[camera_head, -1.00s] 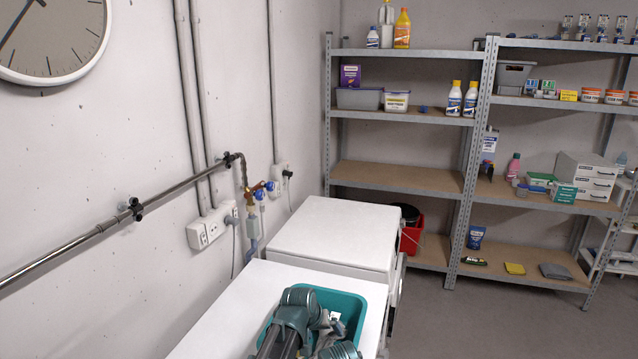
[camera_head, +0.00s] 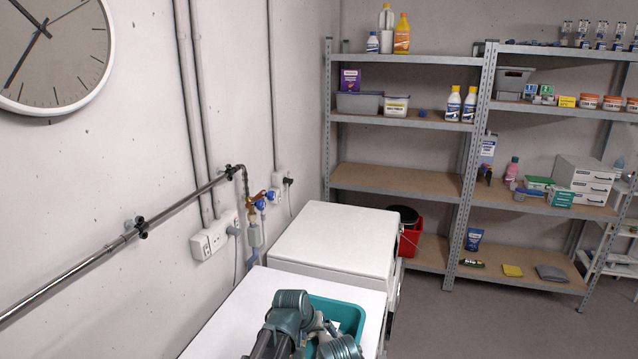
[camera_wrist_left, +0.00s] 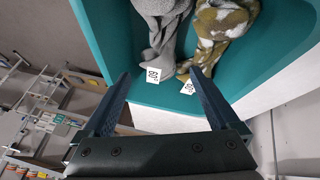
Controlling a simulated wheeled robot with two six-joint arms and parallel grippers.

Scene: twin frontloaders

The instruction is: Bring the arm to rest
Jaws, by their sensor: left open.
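My left arm comes in at the bottom of the head view, over a teal bin on the near white machine. My left gripper (camera_wrist_left: 160,95) shows in the left wrist view with its two dark fingers spread apart and nothing between them. Past the fingertips is the teal bin (camera_wrist_left: 105,40), which also shows in the head view (camera_head: 345,312). In it lie a grey cloth (camera_wrist_left: 162,35) and a camouflage-patterned cloth (camera_wrist_left: 218,25), each with a white printed tag. In the head view my arm hides much of the bin and the fingertips. My right gripper is not in view.
The near white machine (camera_head: 235,318) bears the bin; a second white machine (camera_head: 335,240) stands behind it. Pipes with valves (camera_head: 262,200) run along the left wall. Metal shelves (camera_head: 400,180) with bottles and boxes stand at the back. A red bucket (camera_head: 411,240) stands beside the second machine. Floor is clear at right.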

